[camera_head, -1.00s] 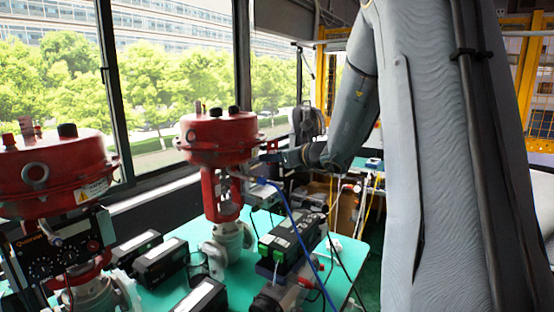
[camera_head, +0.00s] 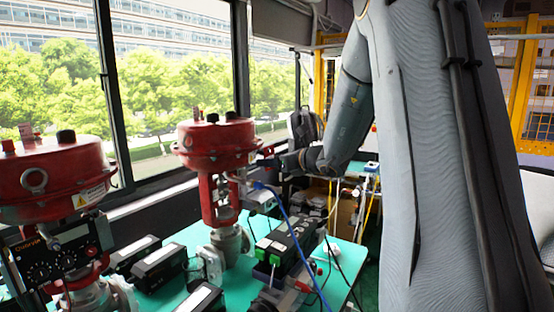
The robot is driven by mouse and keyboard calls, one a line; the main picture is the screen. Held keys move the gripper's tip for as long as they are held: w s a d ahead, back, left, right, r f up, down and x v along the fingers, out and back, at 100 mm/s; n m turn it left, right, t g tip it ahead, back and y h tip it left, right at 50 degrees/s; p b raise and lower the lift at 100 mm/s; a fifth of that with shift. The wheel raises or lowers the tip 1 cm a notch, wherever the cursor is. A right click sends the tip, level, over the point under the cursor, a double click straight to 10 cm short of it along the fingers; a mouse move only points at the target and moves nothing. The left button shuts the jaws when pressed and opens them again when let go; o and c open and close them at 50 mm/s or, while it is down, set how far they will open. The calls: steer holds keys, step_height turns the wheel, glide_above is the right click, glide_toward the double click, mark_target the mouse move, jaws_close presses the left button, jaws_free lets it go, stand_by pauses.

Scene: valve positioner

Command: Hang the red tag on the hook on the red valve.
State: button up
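A red valve (camera_head: 213,140) with a round red top stands upright on the green table, left of the picture's middle. A second red valve (camera_head: 50,172) stands nearer at the left edge, with a ring on its front. My gripper (camera_head: 264,162) is small and dark at the end of my arm, close to the right side of the middle valve's top. I cannot tell whether it touches the valve or whether its fingers are open. I cannot make out the red tag or the hook; they may be too small or hidden.
The green table (camera_head: 237,289) carries black boxes (camera_head: 160,264), a device with green parts (camera_head: 283,247) and loose cables, including a blue cable (camera_head: 296,240) hanging below my gripper. Windows stand behind. My own arm covers much of the right side.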

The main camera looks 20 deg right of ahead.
steer(key=shift+a+f+y, duration=0.3)
steer(key=shift+a+f, duration=0.2)
steer(key=shift+d, duration=0.15)
steer(key=b+v, duration=0.2)
steer(key=v, duration=0.6)
steer(key=shift+d+r, duration=0.35)
steer(key=shift+r, duration=0.05)
